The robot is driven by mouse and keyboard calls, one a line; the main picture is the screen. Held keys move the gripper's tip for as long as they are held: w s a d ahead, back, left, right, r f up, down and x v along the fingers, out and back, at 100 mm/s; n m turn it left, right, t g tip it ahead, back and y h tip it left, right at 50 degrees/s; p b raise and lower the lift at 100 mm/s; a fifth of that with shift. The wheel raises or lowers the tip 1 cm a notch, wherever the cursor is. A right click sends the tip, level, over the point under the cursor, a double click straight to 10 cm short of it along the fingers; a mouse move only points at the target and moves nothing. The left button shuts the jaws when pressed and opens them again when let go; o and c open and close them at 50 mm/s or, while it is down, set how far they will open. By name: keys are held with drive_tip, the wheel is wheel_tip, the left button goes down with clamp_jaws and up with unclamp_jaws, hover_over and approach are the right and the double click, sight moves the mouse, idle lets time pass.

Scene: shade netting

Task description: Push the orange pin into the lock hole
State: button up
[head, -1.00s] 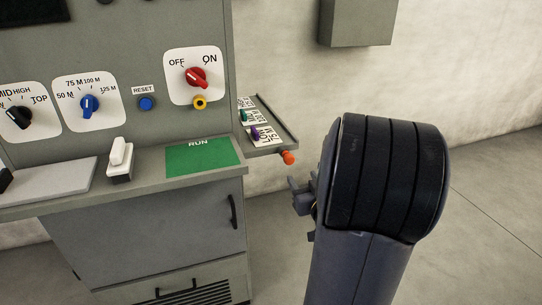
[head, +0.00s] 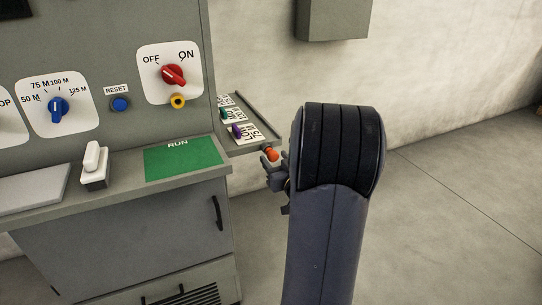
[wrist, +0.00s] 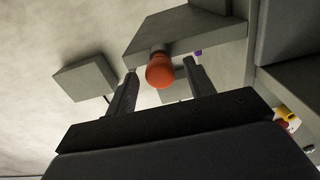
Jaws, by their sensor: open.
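The orange pin (head: 271,154) sticks out from the front right edge of a small grey side tray (head: 262,143). Its rounded orange end shows between my fingers in the wrist view (wrist: 160,74). My gripper (head: 274,172) is open at the pin, one finger on each side. I see gaps between the fingers and the pin, and the far part of the pin is hidden. A yellow ring with a dark centre (head: 178,101), which looks like the lock hole, is on the panel below the red OFF/ON switch (head: 173,75). The switch points up and left, toward OFF.
Green (head: 226,114) and purple (head: 237,131) pins with labels are on the side tray. The console ledge holds a green RUN plate (head: 182,160) and a white rocker switch (head: 94,164). A grey wall box (head: 332,20) hangs above. Floor at right is clear.

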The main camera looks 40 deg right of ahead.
drive_tip(key=shift+w+d, duration=0.15)
drive_tip(key=shift+w, duration=0.45)
drive_tip(key=shift+c, duration=0.5)
clamp_jaws()
